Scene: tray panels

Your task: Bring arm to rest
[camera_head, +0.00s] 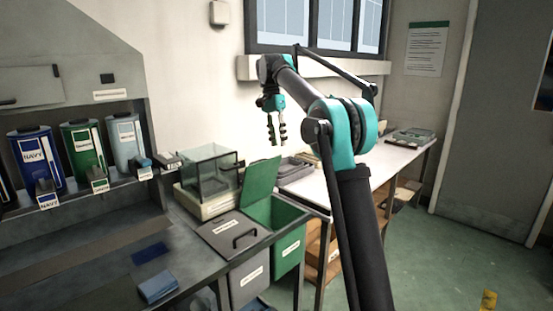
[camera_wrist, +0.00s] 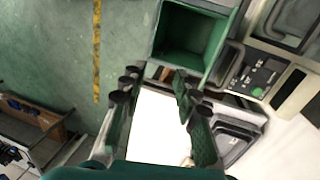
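My gripper (camera_head: 277,130) hangs in the air in the head view, pointing down over the far end of the bench, near the white-topped table. In the wrist view my gripper (camera_wrist: 152,98) has its two fingers spread apart, with only the white table top showing between them. It is open and empty. My teal and black arm is raised and bent, and it hides part of the table behind it.
A green bin (camera_head: 285,214) with its lid up and a lidded grey bin (camera_head: 247,282) stand at the bench end. A glass-sided box (camera_head: 210,182) is beside them. Navy, green and pale canisters (camera_head: 83,148) line the left shelf. The white table (camera_head: 376,164) holds trays.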

